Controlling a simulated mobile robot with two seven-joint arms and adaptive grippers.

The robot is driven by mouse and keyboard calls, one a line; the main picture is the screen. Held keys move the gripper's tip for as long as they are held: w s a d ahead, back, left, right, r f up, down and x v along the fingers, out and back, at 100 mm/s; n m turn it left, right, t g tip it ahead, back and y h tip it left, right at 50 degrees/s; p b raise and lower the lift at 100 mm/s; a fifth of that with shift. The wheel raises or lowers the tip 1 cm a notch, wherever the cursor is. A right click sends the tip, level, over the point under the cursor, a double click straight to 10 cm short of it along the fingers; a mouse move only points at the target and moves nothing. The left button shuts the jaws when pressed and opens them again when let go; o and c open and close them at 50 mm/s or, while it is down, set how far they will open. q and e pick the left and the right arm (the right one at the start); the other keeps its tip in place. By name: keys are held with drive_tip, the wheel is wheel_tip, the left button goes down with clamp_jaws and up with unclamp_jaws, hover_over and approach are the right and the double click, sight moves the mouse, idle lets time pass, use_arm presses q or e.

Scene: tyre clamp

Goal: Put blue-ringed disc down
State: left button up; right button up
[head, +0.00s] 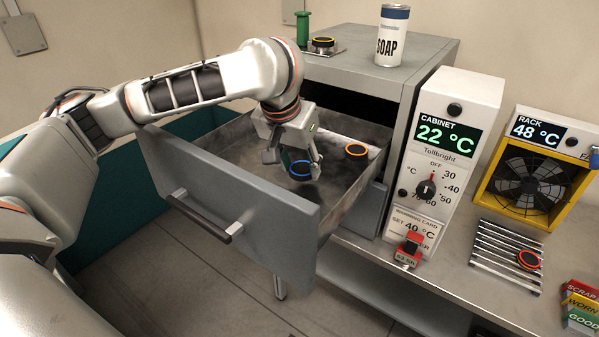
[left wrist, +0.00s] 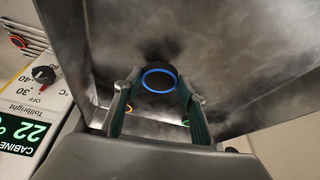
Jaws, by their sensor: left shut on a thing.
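The blue-ringed disc (head: 299,169) is dark with a bright blue ring on top. It is between the fingers of my left gripper (head: 293,168), inside the open drawer (head: 235,193). In the left wrist view the disc (left wrist: 159,80) sits between both fingertips of the left gripper (left wrist: 157,92), which is shut on it. I cannot tell whether the disc touches the drawer floor. An orange-ringed disc (head: 356,151) lies in the drawer to the right of the gripper. My right gripper is not clearly in view.
The panel (head: 447,135) reads 22 °C. A rack (head: 505,255) at right holds a red-ringed disc (head: 529,260) before a fan. The drawer's front and side walls stand around my gripper.

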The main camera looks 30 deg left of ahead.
use_arm(q)
drive_tip(key=shift+f, duration=1.15)
drive_tip(key=shift+f, duration=0.15)
drive_tip(key=o, duration=1.1)
drive_tip(key=shift+s+r, duration=0.1)
drive_tip(key=shift+r, duration=0.45)
drive_tip(key=v, duration=1.1)
drive_tip(key=shift+d+r, duration=0.1)
